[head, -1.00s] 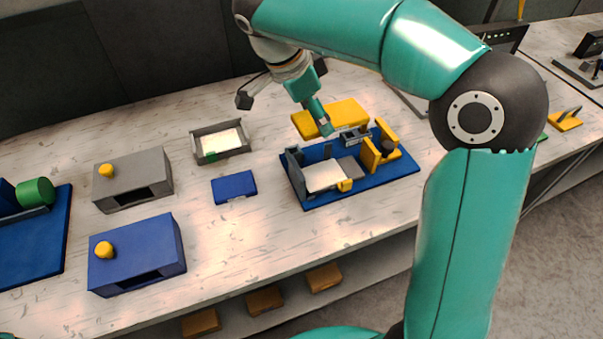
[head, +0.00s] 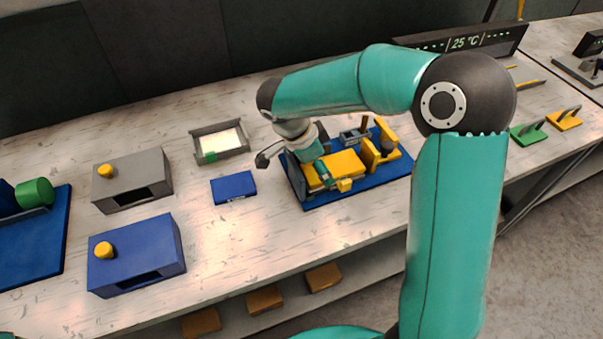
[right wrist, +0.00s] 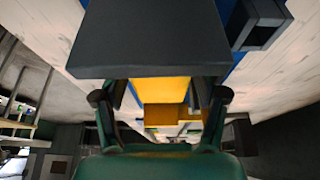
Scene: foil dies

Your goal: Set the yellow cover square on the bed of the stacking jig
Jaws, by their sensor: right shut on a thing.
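The yellow cover (head: 338,163) is over the bed of the stacking jig (head: 327,200), a blue-based fixture, and hides the pale sheet there. It looks roughly in line with the jig; I cannot tell whether it rests on the bed or hangs just above it. My right gripper (head: 325,180) is shut on the cover, at its left part in the head view. In the right wrist view, yellow (right wrist: 165,92) shows between the fingers, partly hidden by a dark grey slab (right wrist: 150,45). My left gripper is not in view.
A yellow clamp piece (head: 345,185) sits at the jig's front edge. Yellow uprights (head: 371,154) stand at its right. Left are a blue block (head: 233,187), grey tray (head: 220,133), grey box (head: 130,182) and blue box (head: 137,255). The bench front between is clear.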

